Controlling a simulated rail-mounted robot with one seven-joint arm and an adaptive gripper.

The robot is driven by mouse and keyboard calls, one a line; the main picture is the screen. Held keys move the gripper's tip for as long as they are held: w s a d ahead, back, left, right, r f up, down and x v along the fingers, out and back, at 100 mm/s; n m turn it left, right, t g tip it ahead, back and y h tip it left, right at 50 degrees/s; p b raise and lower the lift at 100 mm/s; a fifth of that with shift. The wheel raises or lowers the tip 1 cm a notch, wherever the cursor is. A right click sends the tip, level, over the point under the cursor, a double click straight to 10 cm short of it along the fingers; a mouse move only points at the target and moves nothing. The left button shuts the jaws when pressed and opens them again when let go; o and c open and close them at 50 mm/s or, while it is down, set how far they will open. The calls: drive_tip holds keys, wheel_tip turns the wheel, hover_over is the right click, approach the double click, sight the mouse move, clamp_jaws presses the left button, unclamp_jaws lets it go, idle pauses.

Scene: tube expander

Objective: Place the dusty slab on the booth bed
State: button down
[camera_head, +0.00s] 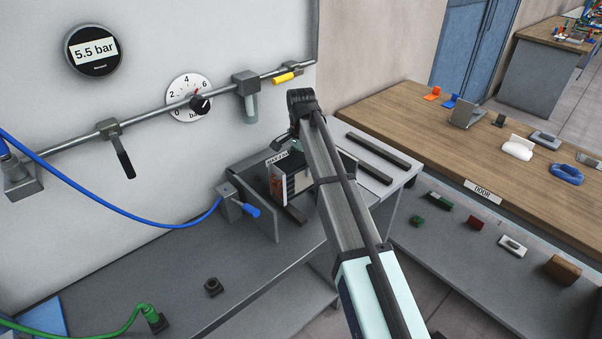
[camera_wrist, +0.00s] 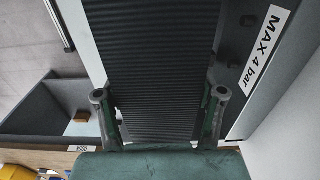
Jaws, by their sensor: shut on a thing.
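A dark, ribbed slab (camera_wrist: 150,60) fills the middle of the wrist view. My gripper (camera_wrist: 161,95) is shut on it, with one finger at each side edge. In the head view my arm hides the gripper, and I cannot make out the slab clearly. The grey booth (camera_head: 252,208) stands against the wall panel, left of and behind my arm. Its "MAX 4 bar" label also shows beside the slab in the wrist view (camera_wrist: 260,65). The booth bed is mostly hidden, and I cannot tell whether the slab touches it.
A blue-handled valve (camera_head: 248,209) sits at the booth's left side. Two dark bars (camera_head: 383,151) lie on the grey surface to the right. A gauge (camera_head: 94,51) reads 5.5 bar. A wooden counter (camera_head: 400,115) holds several small objects.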

drive_tip(key=shift+f+p, duration=0.45)
drive_tip(key=shift+f, duration=1.6)
drive_tip(key=shift+f, duration=0.1)
drive_tip(key=shift+c, duration=0.7)
unclamp_jaws()
wheel_tip(320, 180, up, 12)
drive_tip(key=b, duration=0.2)
drive_tip(key=shift+b, duration=0.3)
